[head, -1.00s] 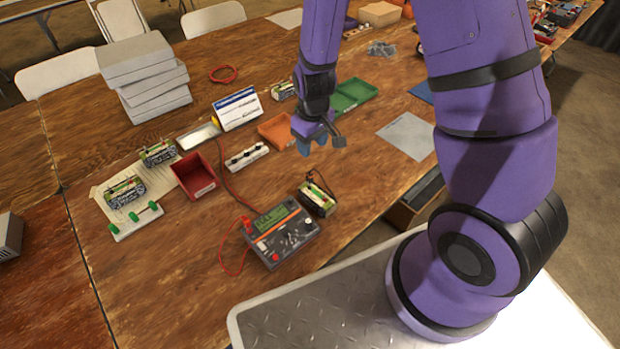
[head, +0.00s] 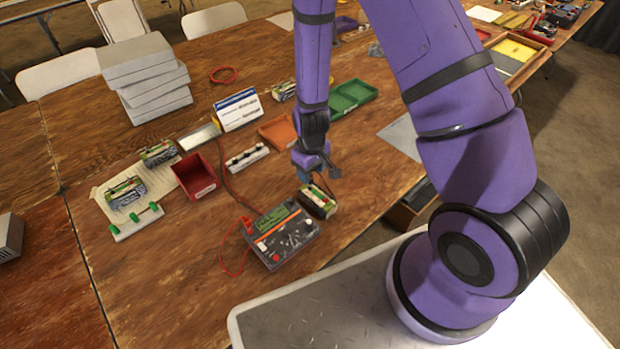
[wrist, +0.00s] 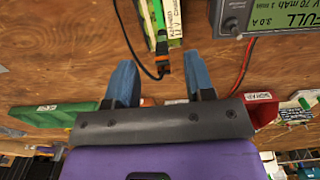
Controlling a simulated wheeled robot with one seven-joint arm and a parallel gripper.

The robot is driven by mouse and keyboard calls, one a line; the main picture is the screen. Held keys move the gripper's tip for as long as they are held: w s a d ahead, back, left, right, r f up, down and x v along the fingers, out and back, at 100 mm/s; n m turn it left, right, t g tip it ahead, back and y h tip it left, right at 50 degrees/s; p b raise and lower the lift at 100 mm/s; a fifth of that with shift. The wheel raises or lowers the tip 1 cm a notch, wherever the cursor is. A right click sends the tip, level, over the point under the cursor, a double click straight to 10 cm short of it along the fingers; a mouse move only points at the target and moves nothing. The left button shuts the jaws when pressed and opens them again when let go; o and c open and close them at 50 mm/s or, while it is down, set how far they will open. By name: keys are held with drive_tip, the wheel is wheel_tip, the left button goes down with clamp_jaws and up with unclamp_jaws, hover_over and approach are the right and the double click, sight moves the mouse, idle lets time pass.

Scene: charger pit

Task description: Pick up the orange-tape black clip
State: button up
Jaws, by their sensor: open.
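The orange-tape black clip (wrist: 163,68) shows in the wrist view as a small black end with an orange band, on a black lead from a green-and-white battery pack (wrist: 168,28). My gripper (wrist: 158,66) is open, with its blue fingers on either side of the clip in the picture and nothing held. I cannot tell how far above the clip the fingers are. In the head view my gripper (head: 308,176) is just behind the battery pack (head: 318,201), and the clip is mostly hidden there.
A grey charger (head: 283,234) with red leads stands close to the pack. A red bin (head: 194,176), an orange tray (head: 278,131) and a green tray (head: 352,97) lie farther back. More battery packs sit at the left. The table front-left is bare.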

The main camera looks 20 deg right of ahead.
drive_tip(key=shift+a+f, duration=0.15)
drive_tip(key=shift+f, duration=1.6)
drive_tip(key=c, duration=0.8)
drive_tip(key=shift+r, duration=0.1)
